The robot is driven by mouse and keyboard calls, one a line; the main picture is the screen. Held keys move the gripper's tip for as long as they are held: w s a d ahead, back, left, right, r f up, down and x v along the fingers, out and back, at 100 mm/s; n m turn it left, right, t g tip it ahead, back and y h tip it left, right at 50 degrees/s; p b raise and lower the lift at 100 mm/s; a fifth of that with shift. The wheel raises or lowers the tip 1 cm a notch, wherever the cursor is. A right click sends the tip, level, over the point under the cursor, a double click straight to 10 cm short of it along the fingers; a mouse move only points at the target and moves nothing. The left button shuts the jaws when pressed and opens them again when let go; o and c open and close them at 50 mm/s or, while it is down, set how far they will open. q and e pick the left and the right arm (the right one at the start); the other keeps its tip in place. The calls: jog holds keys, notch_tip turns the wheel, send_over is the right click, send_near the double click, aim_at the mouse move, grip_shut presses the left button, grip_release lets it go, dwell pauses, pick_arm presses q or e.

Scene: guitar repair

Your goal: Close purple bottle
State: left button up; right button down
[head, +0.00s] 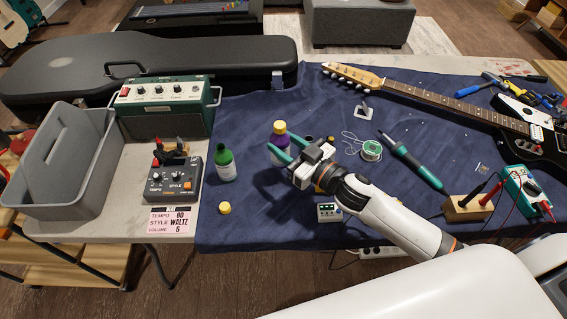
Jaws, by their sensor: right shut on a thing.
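The purple bottle (280,138) stands on the blue cloth left of the table's middle, with a yellow cap (280,126) at its top. I cannot tell whether the cap is screwed tight. My right gripper (281,142) reaches in from the lower right, its green fingers on either side of the purple bottle, and is shut on it. The fingers and gripper body hide part of the bottle's lower side. A second yellow cap (225,208) lies loose near the cloth's front left edge. My left gripper is not in view.
A green bottle (224,166) stands just left of the purple one. A grey effects pedal (174,181) and a grey caddy (72,165) are further left. A solder spool (371,150), a green-handled iron (411,161) and a guitar (446,104) lie to the right.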

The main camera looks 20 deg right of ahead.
jog(key=shift+f, duration=0.8)
jog(key=shift+f+b, duration=0.5)
jog(key=shift+f, duration=1.35)
jog(key=shift+f, duration=0.1)
jog(key=shift+f, duration=0.15)
jog(key=c, duration=0.8)
grip_release()
